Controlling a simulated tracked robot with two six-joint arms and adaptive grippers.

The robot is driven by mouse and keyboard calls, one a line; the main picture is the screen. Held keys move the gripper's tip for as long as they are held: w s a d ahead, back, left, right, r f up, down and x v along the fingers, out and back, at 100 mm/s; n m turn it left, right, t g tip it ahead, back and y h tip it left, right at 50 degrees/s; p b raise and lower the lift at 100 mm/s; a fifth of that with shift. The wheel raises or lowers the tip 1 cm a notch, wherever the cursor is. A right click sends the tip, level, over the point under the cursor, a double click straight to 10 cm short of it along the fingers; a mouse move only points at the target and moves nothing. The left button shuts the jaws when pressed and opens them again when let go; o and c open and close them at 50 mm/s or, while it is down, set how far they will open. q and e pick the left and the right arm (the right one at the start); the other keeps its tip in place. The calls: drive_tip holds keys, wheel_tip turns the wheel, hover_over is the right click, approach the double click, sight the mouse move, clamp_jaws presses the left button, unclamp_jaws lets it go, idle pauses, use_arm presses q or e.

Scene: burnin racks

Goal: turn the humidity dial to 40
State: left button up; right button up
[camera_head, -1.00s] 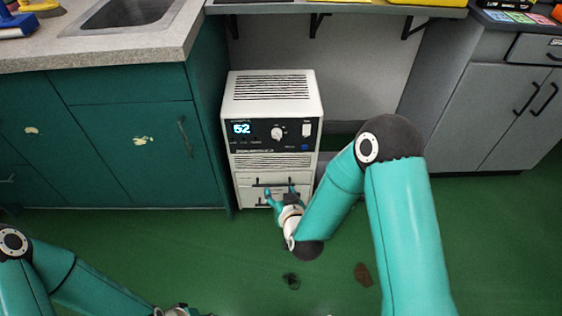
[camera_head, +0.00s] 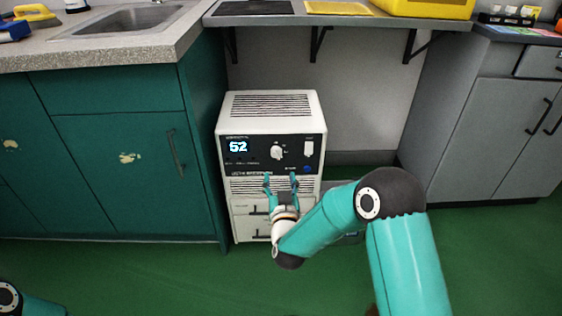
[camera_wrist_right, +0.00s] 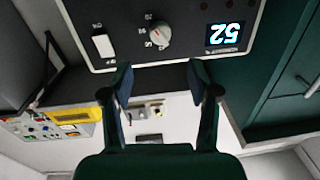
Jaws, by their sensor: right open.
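The humidity dial (camera_head: 277,153) is a round pale knob on the black front panel of a white dehumidifier-like unit (camera_head: 270,105). The lit display (camera_head: 238,147) left of the dial reads 52. In the right wrist view the dial (camera_wrist_right: 160,33) shows upside down with numbers around it, and the display (camera_wrist_right: 225,36) also reads 52. My right gripper (camera_head: 281,180) is open and empty, just below the dial in the head view. In the right wrist view its two fingertips (camera_wrist_right: 158,72) are spread apart, clear of the dial. My left gripper is out of view.
A white switch (camera_head: 309,148) and a blue button (camera_head: 307,169) sit right of the dial. A teal cabinet (camera_head: 120,170) stands close on the left. A shelf (camera_head: 290,20) hangs above the unit. Grey cabinets (camera_head: 490,130) stand at the right.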

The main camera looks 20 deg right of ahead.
sight(277, 157)
drive_tip(key=b+x, duration=0.2)
drive_tip(key=x, duration=0.7)
drive_tip(key=shift+w+d, duration=0.1)
drive_tip(key=shift+w, duration=0.15)
